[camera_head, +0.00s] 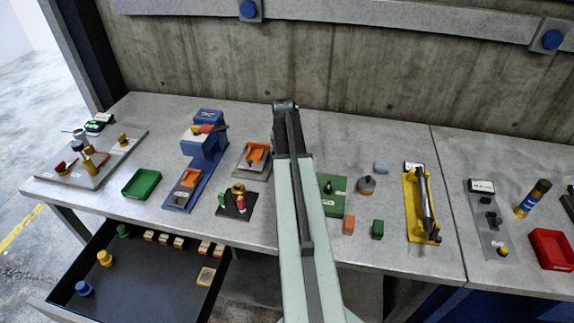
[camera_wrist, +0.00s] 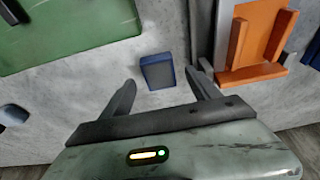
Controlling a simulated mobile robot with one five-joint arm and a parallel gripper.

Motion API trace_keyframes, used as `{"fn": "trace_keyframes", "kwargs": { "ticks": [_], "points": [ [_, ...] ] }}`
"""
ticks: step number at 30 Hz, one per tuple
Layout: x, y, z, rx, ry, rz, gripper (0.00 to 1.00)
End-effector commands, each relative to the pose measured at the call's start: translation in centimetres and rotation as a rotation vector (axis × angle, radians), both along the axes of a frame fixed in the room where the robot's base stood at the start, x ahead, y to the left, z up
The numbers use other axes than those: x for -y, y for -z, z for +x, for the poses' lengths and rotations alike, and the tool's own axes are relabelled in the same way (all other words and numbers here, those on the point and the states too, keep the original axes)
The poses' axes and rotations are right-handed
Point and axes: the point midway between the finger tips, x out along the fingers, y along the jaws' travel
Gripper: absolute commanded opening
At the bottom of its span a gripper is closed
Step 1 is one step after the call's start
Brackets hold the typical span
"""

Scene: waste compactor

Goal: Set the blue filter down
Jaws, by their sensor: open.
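The blue filter, a small dark blue block with a greyish top (camera_wrist: 157,72), shows in the wrist view on the grey worktop. It sits between the tips of my gripper (camera_wrist: 160,82), with a gap on each side. My gripper is open and looks to be holding nothing. In the head view my arm hides both the block and the gripper. I cannot tell how high the fingertips are above the worktop.
A green plate (camera_wrist: 65,30) lies left of the block in the wrist view, and an orange fixture (camera_wrist: 255,35) stands close on the right. In the head view, an open drawer (camera_head: 150,283) juts out below the worktop (camera_head: 120,205). A yellow-framed fixture (camera_head: 410,205) stands right of my arm.

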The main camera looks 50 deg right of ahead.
Motion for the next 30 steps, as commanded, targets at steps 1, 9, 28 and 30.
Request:
{"fn": "trace_keyframes", "kwargs": {
  "ticks": [1,9,28,30],
  "points": [
    [0.3,1.8,0.2,0.000,0.000,0.000,0.71],
    [0.5,2.1,0.3,0.000,0.000,0.000,0.71],
    [0.4,1.1,0.3,0.000,-0.001,0.000,0.00],
    [0.4,0.1,0.4,0.000,-0.001,0.000,0.00]
  ]
}}
